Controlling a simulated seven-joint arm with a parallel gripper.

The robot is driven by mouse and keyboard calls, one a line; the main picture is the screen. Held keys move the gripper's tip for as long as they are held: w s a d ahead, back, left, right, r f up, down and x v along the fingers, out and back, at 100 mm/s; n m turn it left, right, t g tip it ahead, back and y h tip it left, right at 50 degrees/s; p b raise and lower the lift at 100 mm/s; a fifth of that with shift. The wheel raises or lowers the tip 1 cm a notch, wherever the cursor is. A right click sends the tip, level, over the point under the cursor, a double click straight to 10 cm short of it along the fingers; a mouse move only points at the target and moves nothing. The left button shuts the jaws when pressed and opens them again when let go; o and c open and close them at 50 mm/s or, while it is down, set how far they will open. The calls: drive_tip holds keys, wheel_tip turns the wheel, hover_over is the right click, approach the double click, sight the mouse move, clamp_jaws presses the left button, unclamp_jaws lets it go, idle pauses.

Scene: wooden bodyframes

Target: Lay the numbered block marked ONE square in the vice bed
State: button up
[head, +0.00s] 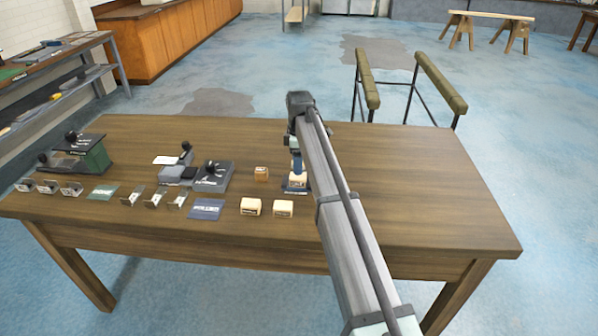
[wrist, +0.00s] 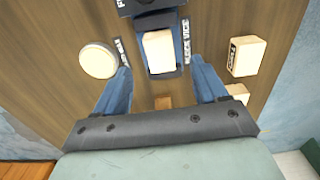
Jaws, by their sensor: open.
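The blue block vice (wrist: 168,19) shows in the wrist view, with a pale block (wrist: 158,50) lying in its bed. That block looks turned slightly off the line of the vice; no number is readable on it. In the head view the vice (head: 296,190) is partly hidden by my arm. My gripper (wrist: 162,82) is open, its blue fingers apart on either side just short of the block, not visibly touching it. Two pale blocks with dark markings, one left (head: 250,206) and one right (head: 283,209), stand on the table in front. Their markings are too small to read.
In the wrist view a rounded pale piece (wrist: 98,60) and a marked block (wrist: 246,56) flank the vice. Grey and green devices (head: 212,177) (head: 90,155) and small plates fill the left. The table's right side is clear.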

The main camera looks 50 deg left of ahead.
drive_tip(key=shift+r, duration=2.65)
